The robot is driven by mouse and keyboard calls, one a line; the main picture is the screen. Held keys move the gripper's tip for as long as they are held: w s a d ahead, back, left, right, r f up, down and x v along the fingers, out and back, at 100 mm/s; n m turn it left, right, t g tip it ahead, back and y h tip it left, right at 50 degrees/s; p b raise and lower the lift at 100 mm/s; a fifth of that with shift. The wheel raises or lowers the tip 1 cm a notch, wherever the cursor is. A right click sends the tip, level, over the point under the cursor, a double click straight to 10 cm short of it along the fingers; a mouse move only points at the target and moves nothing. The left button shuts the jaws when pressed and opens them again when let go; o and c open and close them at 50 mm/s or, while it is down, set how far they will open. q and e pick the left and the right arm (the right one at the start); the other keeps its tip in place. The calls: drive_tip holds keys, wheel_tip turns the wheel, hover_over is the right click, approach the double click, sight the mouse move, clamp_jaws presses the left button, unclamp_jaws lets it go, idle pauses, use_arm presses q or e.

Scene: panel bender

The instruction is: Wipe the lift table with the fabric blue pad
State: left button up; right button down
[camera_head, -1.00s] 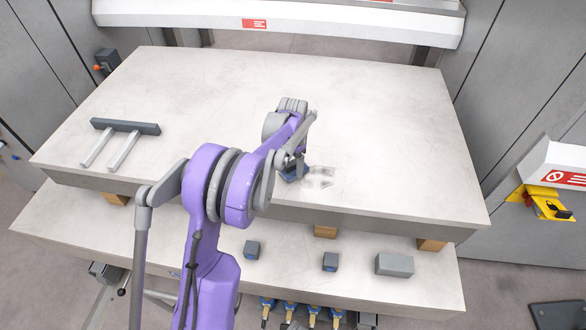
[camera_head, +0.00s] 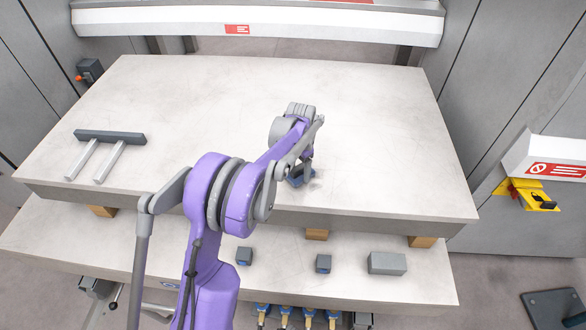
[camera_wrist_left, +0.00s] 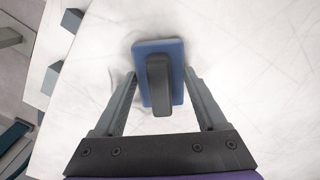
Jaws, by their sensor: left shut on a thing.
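The blue pad (camera_wrist_left: 174,58) with its dark grip lies flat against the pale lift table top (camera_wrist_left: 235,45) in the left wrist view. My left gripper (camera_wrist_left: 160,92) is shut on the pad's dark grip, with one finger on each side. In the head view the pad (camera_head: 298,180) shows as a small blue patch below my left gripper (camera_head: 306,168), partly hidden by the arm. The lift table top (camera_head: 220,110) is a wide pale slab with scuffs; a faint grey smudge (camera_head: 316,184) shows right beside the pad. My right gripper is in neither view.
A dark-barred fork-shaped tool (camera_head: 110,137) lies at the slab's left. On the lower shelf stand two small dark blocks (camera_head: 244,256) (camera_head: 323,263) and a larger grey block (camera_head: 387,263). A white machine beam (camera_head: 260,22) spans the back. The slab's middle and right are clear.

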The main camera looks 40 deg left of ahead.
sight(282, 175)
use_arm(q)
drive_tip(key=shift+w+d, duration=0.6)
drive_tip(key=shift+d, duration=0.55)
drive_tip(key=shift+w+d, duration=0.65)
drive_tip(key=shift+d, duration=0.55)
drive_tip(key=shift+w+d, duration=0.6)
drive_tip(key=shift+d, duration=0.55)
drive_tip(key=shift+s+a+r, duration=0.1)
drive_tip(key=shift+s+a, duration=0.3)
drive_tip(key=shift+a, duration=0.4)
drive_tip(key=shift+s+a, duration=0.4)
drive_tip(key=shift+a, duration=0.35)
drive_tip(key=shift+s+a, duration=0.45)
drive_tip(key=shift+a, duration=0.3)
drive_tip(key=shift+s+a, duration=0.4)
drive_tip(key=shift+a, duration=0.35)
drive_tip(key=shift+s+a, duration=0.4)
drive_tip(key=shift+a, duration=0.35)
drive_tip(key=shift+s+a, duration=0.4)
drive_tip(key=shift+a, duration=0.35)
drive_tip(key=shift+s+a+f+b, duration=0.15)
drive_tip(key=shift+s+a, duration=0.3)
drive_tip(key=shift+a, duration=0.3)
drive_tip(key=shift+s+a+f+b, duration=0.15)
drive_tip(key=shift+s+a, duration=0.25)
drive_tip(key=shift+a, duration=0.3)
drive_tip(key=shift+r, duration=0.1)
